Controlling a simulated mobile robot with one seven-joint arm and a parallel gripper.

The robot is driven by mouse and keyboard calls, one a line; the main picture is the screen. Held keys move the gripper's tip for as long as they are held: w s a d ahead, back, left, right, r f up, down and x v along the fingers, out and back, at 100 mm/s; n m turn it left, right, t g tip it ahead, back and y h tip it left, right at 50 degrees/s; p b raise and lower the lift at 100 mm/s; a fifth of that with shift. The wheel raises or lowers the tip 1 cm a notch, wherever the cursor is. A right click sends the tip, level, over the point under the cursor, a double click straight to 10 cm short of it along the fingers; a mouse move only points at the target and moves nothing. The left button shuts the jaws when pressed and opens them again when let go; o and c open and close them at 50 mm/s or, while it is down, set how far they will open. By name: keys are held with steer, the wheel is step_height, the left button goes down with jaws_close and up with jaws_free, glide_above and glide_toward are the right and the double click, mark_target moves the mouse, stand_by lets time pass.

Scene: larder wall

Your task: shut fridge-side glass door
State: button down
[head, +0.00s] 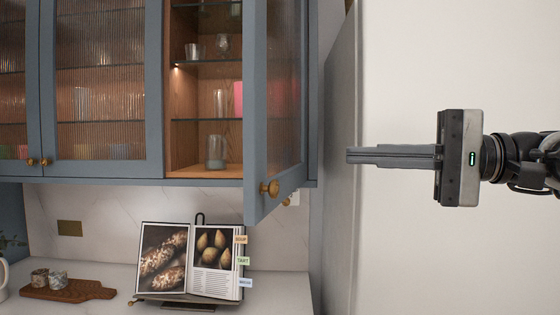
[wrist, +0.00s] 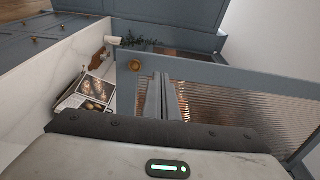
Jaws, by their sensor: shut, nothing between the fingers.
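The fridge-side glass door (head: 256,110) is a blue-grey framed cabinet door with reeded glass. It stands open, swung out toward me, with its hinge side on the right. Its round brass knob (head: 270,188) is at the lower free corner. My gripper (head: 350,156) is shut and empty, to the right of the door and apart from it in the head view, pointing left. In the wrist view the door frame (wrist: 210,71) runs across the picture beyond my fingers (wrist: 160,80), and the knob (wrist: 136,65) shows just left of the fingertips.
The open cabinet holds glasses (head: 216,150) on its shelves. Two neighbouring glass doors (head: 100,85) are shut. A tall grey panel (head: 341,170) stands right of the cabinet. Below, a cookbook on a stand (head: 192,262) and a wooden board with cups (head: 68,290) occupy the counter.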

glide_toward(256, 154)
steer(key=x, duration=0.5)
steer(key=shift+a, duration=0.1)
steer(key=shift+w+a, duration=0.2)
steer(key=shift+a, duration=0.4)
steer(key=shift+a, duration=0.1)
